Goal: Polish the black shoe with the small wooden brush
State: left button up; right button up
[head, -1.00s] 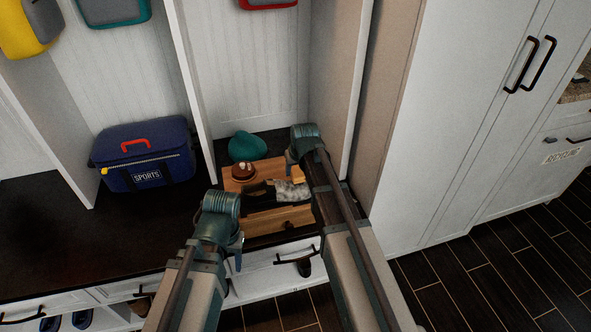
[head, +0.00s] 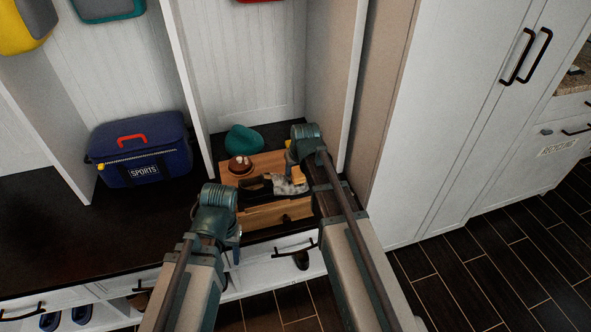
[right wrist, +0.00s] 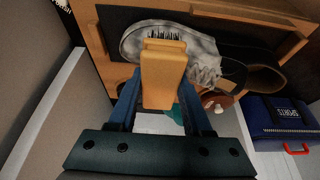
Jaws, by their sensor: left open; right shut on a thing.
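The black shoe (head: 257,186) lies on its side or tilted, I cannot tell which, on a wooden box (head: 262,215). Its front part is coated grey-white; in the right wrist view this pale part of the shoe (right wrist: 205,55) fills the top middle. My right gripper (right wrist: 160,98) is shut on the small wooden brush (right wrist: 163,78), whose dark bristles point at the pale part. Whether they touch it I cannot tell. The brush also shows in the head view (head: 299,174). My left gripper (head: 237,247) is open and empty in front of the box, its fingers mostly hidden by its wrist.
A round brown item (head: 240,166) stands on the box's back left corner. A teal object (head: 243,140) lies behind it. A blue sports bag (head: 140,155) stands on the dark bench (head: 60,235) to the left. A cubby wall (head: 352,90) rises close beside my right arm.

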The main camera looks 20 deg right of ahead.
jog(key=shift+f, duration=0.2)
dwell(0.3)
jog(key=shift+w+a+r, duration=0.1)
jog(key=shift+w+r, duration=0.1)
jog(key=shift+w, duration=1.65)
jog(key=shift+f, duration=0.2)
jog(key=shift+s, duration=0.15)
jog(key=shift+s+r, duration=0.2)
jog(key=shift+s, duration=1.55)
jog(key=shift+f, duration=0.2)
